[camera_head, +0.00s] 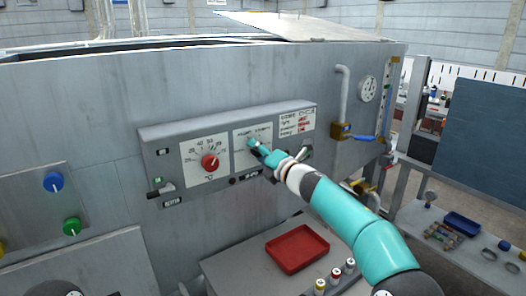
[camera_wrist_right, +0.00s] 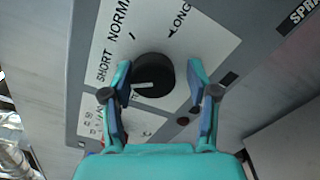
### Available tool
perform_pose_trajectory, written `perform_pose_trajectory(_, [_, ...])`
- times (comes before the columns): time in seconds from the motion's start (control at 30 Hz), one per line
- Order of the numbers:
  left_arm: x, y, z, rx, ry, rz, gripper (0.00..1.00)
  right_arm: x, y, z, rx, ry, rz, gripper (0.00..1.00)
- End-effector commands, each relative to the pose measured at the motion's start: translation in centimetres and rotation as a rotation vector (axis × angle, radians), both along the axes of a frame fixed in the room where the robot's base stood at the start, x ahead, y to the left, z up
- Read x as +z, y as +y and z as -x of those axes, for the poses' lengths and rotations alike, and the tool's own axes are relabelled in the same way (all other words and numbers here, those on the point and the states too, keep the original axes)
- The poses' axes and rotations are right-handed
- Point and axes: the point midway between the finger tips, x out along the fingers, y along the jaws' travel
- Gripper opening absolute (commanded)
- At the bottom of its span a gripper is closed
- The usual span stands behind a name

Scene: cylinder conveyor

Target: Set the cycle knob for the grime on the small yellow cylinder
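The black cycle knob (camera_wrist_right: 153,75) sits on a white dial plate marked SHORT, NORMAL and LONG in the right wrist view. Its white pointer line points left in that view, towards the SHORT side. My right gripper (camera_wrist_right: 160,76) is open, with a finger on either side of the knob; I cannot tell if they touch it. In the head view, my right gripper (camera_head: 258,149) is at the panel and hides the knob. Several small cylinders stand at the bottom; one looks yellow-topped (camera_head: 320,284), its grime too small to read. My left gripper is not in view.
A red temperature knob (camera_head: 210,162) is left of the cycle dial on the control panel (camera_head: 150,143). A card with red and black text (camera_head: 296,122) is to its right. A red tray (camera_head: 297,248) lies below. A gauge (camera_head: 368,88) and pipe are at right.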

Motion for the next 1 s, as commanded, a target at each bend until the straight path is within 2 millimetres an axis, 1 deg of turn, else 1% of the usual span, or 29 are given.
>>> perform_pose_trajectory(0.37, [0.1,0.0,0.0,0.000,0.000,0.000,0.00,0.5,-0.2,0.1,-0.002,-0.006,-0.003,0.68])
perform_pose_trajectory(0.57, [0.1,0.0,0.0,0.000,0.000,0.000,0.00,0.6,-0.7,0.7,0.000,-0.006,-0.003,0.68])
perform_pose_trajectory(0.77, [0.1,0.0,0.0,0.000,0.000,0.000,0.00,0.5,-1.9,2.4,-0.002,-0.004,-0.005,0.68])
perform_pose_trajectory(1.0, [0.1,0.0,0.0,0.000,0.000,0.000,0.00,0.4,-4.0,5.4,-0.004,-0.003,-0.003,0.68])
